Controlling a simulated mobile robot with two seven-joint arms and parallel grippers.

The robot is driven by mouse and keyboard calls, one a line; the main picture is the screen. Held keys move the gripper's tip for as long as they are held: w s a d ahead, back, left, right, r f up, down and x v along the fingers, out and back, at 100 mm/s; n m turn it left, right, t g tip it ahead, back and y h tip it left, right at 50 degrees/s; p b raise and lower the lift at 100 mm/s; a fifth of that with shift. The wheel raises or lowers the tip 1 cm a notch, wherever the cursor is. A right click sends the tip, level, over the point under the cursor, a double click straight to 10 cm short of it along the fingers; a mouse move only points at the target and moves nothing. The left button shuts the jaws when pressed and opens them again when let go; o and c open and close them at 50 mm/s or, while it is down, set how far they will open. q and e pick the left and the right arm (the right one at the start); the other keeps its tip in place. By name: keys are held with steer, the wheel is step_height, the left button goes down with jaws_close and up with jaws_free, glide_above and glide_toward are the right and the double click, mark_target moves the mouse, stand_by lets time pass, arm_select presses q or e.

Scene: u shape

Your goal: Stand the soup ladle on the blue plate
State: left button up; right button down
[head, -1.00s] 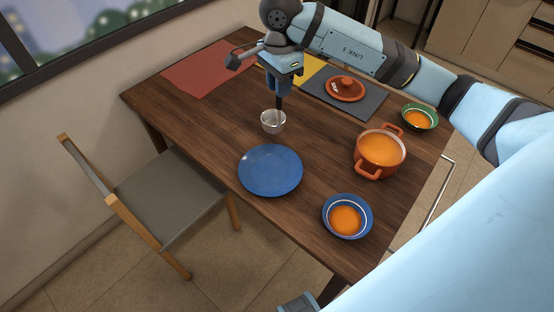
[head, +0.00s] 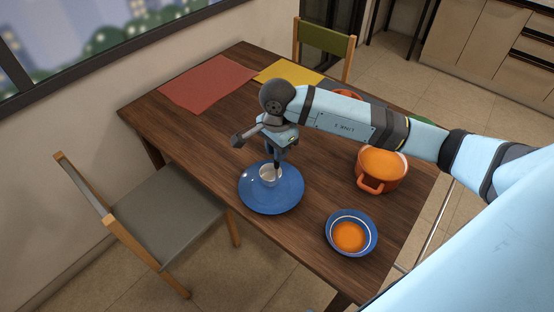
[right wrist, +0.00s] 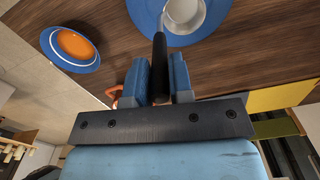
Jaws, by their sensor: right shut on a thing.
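The soup ladle has a silver bowl (head: 268,177) and a dark handle (right wrist: 160,48). My right gripper (head: 281,157) is shut on the handle, which hangs with the bowl at the bottom. The bowl is over the middle of the blue plate (head: 285,203); I cannot tell whether it touches the plate. In the right wrist view, the bowl (right wrist: 184,13) lies against the blue plate (right wrist: 216,17), just beyond the fingers (right wrist: 159,80). My left gripper is not in view.
A blue bowl of orange soup (head: 349,237) stands right of the plate. An orange pot of soup (head: 381,170) is behind it. Red (head: 208,82) and yellow (head: 288,73) mats lie at the back. A chair (head: 165,220) stands at the left. My arm hides part of the table.

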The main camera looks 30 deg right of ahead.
steer(key=shift+f, duration=2.35)
steer(key=shift+f, duration=0.15)
steer(key=c, duration=1)
jaws_free()
